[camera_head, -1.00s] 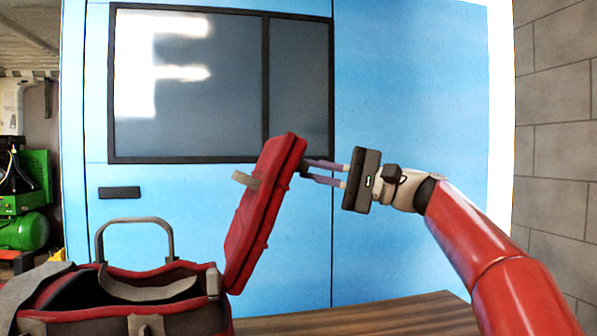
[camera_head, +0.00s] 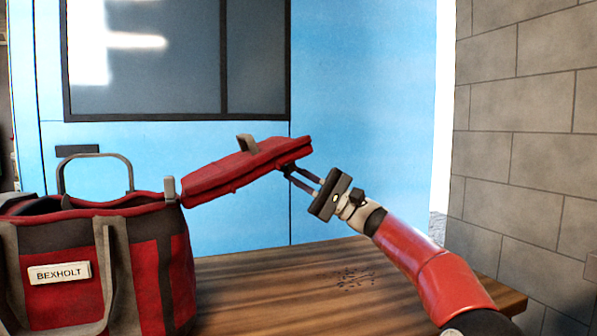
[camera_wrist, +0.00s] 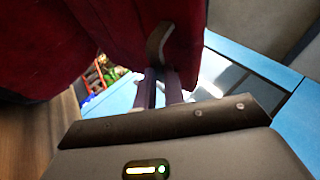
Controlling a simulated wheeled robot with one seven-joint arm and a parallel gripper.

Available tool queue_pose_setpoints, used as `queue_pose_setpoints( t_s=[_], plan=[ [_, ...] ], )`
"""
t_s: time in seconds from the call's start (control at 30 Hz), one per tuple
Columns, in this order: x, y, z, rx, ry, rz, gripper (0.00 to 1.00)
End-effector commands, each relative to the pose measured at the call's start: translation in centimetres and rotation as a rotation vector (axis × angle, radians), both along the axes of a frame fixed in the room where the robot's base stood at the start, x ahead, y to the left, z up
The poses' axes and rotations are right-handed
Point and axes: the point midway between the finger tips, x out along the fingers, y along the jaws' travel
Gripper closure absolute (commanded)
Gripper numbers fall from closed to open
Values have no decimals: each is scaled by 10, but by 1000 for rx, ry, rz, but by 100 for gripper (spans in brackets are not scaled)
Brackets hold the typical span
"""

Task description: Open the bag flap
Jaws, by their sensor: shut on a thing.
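The red bag (camera_head: 150,265) with grey straps and a BEXHOLT label stands on the wooden table at the left. Its red flap (camera_head: 235,170) is swung out to the right, away from the bag's mouth, and tilts slightly upward toward its free end. My gripper (camera_head: 287,170) is shut on the flap at its free end, from below and to the right. In the wrist view the fingers (camera_wrist: 158,88) meet the red flap (camera_wrist: 120,35) beside a grey tab (camera_wrist: 158,42). The exact grip is partly hidden. The bag's mouth (camera_head: 85,205) is uncovered.
The wooden table (camera_head: 300,285) is clear to the right of the bag, apart from a dark mark (camera_head: 355,279). A grey carry handle (camera_head: 95,160) stands up over the bag. A blue panel wall (camera_head: 360,130) is behind, and a grey block wall (camera_head: 530,150) at right.

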Motion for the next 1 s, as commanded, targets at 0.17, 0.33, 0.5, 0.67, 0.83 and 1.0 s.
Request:
queue_pose_setpoints(
  t_s=[0.17,0.33,0.5,0.67,0.83,1.0],
  plan=[
    [-2,3,-7,-2,-3,8,100],
    [-2,3,-8,-3,-4,7,100],
    [-2,3,-8,-2,-4,6,100],
    [-1,3,-8,-2,-3,6,81],
    [-1,2,-8,-1,-2,4,67],
    [-1,1,-8,0,-2,3,67]
  ],
)
